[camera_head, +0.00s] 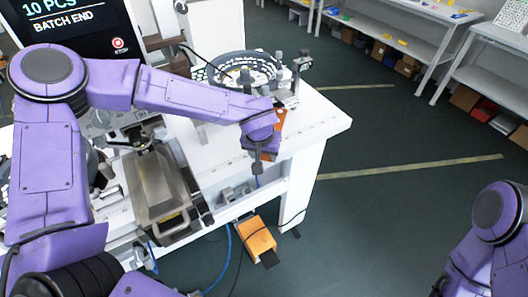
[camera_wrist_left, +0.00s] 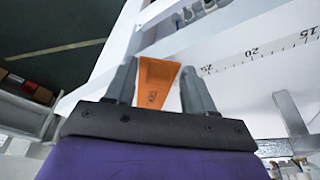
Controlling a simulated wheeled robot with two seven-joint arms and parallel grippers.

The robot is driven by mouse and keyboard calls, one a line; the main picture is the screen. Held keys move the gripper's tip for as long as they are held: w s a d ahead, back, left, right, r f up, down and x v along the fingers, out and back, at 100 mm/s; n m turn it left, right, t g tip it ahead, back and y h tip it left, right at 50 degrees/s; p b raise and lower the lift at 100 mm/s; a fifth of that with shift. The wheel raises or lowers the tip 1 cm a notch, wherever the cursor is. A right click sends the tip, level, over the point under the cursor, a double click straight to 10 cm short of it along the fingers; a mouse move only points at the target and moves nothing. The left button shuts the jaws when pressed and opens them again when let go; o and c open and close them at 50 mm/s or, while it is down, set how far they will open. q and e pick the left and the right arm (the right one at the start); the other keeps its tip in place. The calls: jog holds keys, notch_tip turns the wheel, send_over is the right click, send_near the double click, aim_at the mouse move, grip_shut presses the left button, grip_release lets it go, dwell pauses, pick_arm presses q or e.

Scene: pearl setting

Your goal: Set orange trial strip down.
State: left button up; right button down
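The orange trial strip (camera_wrist_left: 157,82) is between the two fingers of my left gripper (camera_wrist_left: 160,92) in the left wrist view, with both fingers against its sides. In the head view a small part of the orange strip (camera_head: 281,119) shows beside my left gripper (camera_head: 258,162), mostly hidden by the wrist. The gripper is near the front right part of the white workbench (camera_head: 318,118); its exact height over the surface is unclear. My right arm shows at the lower right of the head view, but its gripper is out of frame.
A dark perforated round bowl (camera_head: 243,68) and small fixtures stand at the back of the bench. A metal tray with a handle (camera_head: 165,200) is at the left. A ruler scale (camera_wrist_left: 255,52) runs along the bench. An orange pedal (camera_head: 257,238) lies on the floor below.

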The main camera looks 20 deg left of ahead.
pick_arm(q)
jog(key=shift+w, duration=0.1)
jog(key=v, duration=1.2)
jog(key=shift+r, duration=0.15)
